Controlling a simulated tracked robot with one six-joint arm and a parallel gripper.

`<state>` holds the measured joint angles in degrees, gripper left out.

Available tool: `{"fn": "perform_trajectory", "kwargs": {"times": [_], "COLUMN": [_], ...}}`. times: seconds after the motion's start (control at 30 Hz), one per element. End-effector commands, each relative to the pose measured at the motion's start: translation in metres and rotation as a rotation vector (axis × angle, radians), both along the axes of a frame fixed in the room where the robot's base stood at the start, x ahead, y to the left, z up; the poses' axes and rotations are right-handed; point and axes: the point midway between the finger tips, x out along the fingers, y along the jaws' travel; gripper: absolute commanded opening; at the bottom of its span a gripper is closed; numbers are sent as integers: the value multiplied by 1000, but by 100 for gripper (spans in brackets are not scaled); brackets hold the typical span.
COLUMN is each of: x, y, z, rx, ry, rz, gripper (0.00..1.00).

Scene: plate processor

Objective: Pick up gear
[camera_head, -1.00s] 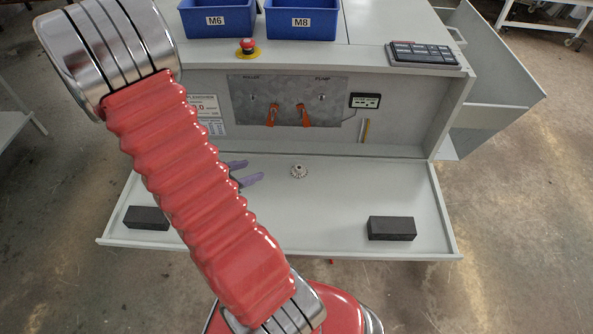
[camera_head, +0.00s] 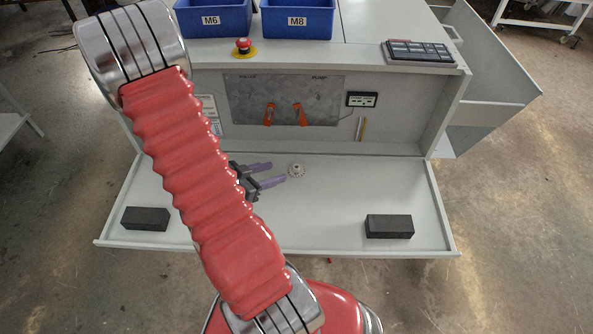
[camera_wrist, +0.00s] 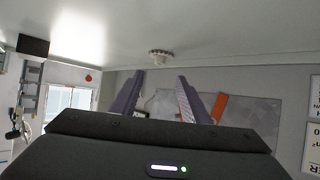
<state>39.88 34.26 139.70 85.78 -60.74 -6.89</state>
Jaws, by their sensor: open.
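The gear (camera_head: 296,170) is a small, pale metal toothed wheel lying on the light grey tray (camera_head: 330,205). It also shows in the wrist view (camera_wrist: 159,55), beyond the fingertips and roughly centred between them. My gripper (camera_head: 270,174) has two purple fingers, spread apart and empty, just left of the gear in the head view. The fingers also show in the wrist view (camera_wrist: 160,75). The gear is apart from both fingers. My red arm hides part of the tray's left side.
Two black blocks (camera_head: 146,218) (camera_head: 389,226) lie near the tray's front corners. Behind the tray rises a panel with orange levers (camera_head: 299,114). Above are blue bins (camera_head: 297,19), a red stop button (camera_head: 243,45) and a keypad (camera_head: 418,52). The tray right of the gear is clear.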

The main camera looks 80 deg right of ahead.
Motion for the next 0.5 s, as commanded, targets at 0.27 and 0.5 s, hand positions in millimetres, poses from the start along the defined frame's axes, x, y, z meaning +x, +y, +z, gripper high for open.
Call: {"fn": "perform_trajectory", "kwargs": {"times": [0.27,0.5], "x": [-17,-23], "y": [-25,-36], "z": [-16,-23], "rx": [0,0], "ry": [0,-1], "rz": [-3,0], "gripper": [42,42]}}
